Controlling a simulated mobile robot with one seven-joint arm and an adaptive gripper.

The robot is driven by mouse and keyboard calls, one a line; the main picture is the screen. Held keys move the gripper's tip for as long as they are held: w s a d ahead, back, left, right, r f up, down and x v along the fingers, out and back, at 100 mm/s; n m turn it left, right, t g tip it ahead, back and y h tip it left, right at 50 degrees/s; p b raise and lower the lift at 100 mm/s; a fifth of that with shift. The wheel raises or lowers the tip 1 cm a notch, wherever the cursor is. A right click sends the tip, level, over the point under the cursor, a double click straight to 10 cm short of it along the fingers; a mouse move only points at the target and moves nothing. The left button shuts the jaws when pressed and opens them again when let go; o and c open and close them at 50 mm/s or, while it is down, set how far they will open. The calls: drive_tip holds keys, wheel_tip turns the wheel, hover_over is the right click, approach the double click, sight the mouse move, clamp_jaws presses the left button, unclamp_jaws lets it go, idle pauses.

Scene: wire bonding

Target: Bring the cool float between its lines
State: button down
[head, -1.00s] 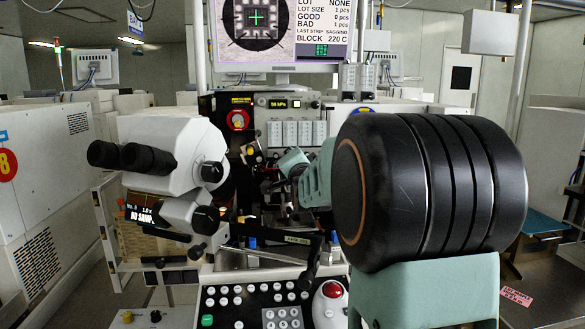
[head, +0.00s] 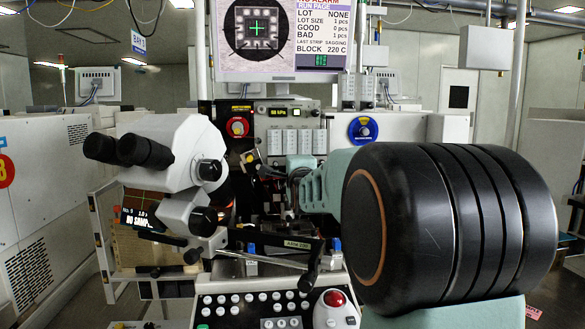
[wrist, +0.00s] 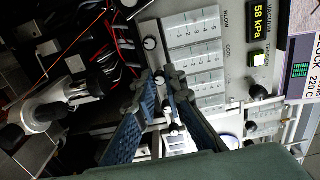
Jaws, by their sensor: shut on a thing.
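The panel of flow tubes (wrist: 195,55) shows in the wrist view as several pale scale strips lying sideways, one labelled COOL. In the head view the tubes (head: 297,142) stand upright below the pressure readout. The floats and their lines are too small to make out. In the head view my fingers are lost in the dark clutter behind my arm.
A readout (wrist: 261,20) shows 58 kPa. A microscope (head: 170,155) and keypad (head: 255,309) stand in front.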

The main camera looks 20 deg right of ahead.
idle(0.4)
drive_tip(key=c, duration=2.3)
unclamp_jaws()
drive_tip(key=shift+o, duration=0.2)
drive_tip(key=v, duration=0.7)
drive_tip(key=shift+s, duration=0.3)
drive_tip(key=shift+r, duration=0.1)
